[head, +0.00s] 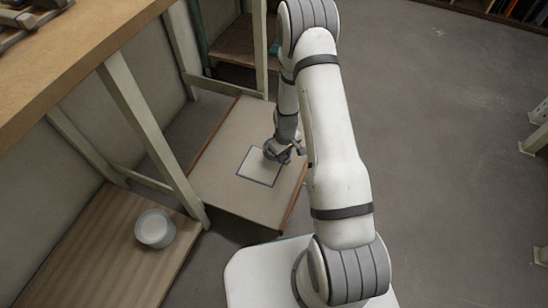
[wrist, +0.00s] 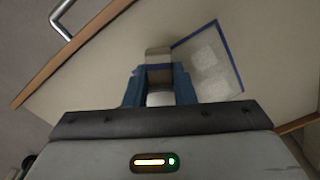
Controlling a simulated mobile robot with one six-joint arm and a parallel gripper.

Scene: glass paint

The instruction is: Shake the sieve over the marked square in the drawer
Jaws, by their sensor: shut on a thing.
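The marked square (head: 259,166) is a pale patch with a dark outline on the floor of the drawer (head: 226,199). In the wrist view the square (wrist: 234,84) has a blue border, and paler speckled patches show inside it. My gripper (head: 284,152) is low over the drawer, at the upper right part of the square. In the wrist view its blue fingers (wrist: 160,88) are shut on a small greyish piece (wrist: 158,54), seemingly part of the sieve. Most of the sieve is hidden by the fingers and gripper body, so its tilt cannot be told.
A white round bowl (head: 155,228) stands on a low wooden board (head: 110,255) at the lower left. Pale table legs (head: 140,115) rise beside the drawer. A metal handle (wrist: 62,22) shows outside the drawer's wooden edge. Grey floor (head: 440,150) on the right is clear.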

